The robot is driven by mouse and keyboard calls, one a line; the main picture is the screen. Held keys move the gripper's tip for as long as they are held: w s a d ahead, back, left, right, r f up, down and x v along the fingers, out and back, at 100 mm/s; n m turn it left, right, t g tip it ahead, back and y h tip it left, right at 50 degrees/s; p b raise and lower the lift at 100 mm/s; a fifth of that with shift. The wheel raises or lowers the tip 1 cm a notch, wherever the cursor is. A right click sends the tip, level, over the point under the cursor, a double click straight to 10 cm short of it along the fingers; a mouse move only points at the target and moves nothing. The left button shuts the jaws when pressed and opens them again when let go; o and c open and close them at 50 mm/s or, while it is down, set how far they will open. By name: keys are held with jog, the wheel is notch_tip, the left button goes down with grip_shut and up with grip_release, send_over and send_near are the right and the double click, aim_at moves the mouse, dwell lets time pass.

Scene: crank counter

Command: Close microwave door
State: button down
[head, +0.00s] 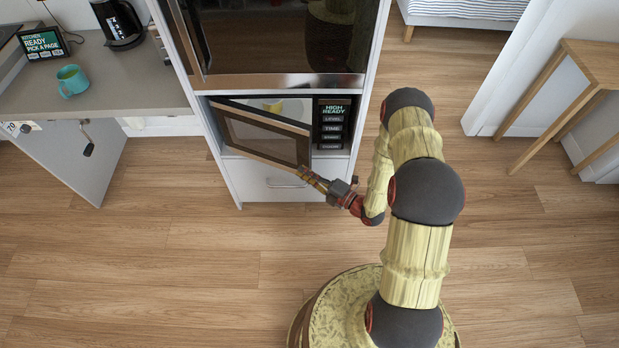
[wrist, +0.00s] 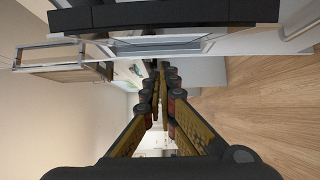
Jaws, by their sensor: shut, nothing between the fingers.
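The microwave door (head: 262,134) stands partly open in the head view, swung out from its left side, with a tan frame and a dark window. The microwave's control panel (head: 333,124) shows at the right, and a yellowish item (head: 273,105) is visible inside above the door. My gripper (head: 304,172) is shut and empty, its tips close to the door's free lower right corner; I cannot tell whether they touch. In the wrist view my gripper's fingers (wrist: 159,75) point ahead and come together.
A larger oven (head: 275,40) sits above the microwave, and a drawer (head: 265,182) with a handle is below. A counter (head: 125,85) with a teal mug (head: 72,80) is at left, with a crank (head: 86,140) on its front. A wooden table (head: 585,65) stands at right. The floor between is clear.

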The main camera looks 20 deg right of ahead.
aim_at(309, 165)
jog(key=shift+w+d+b, duration=0.4)
jog(key=shift+w+d, duration=0.75)
jog(key=shift+w, duration=0.05)
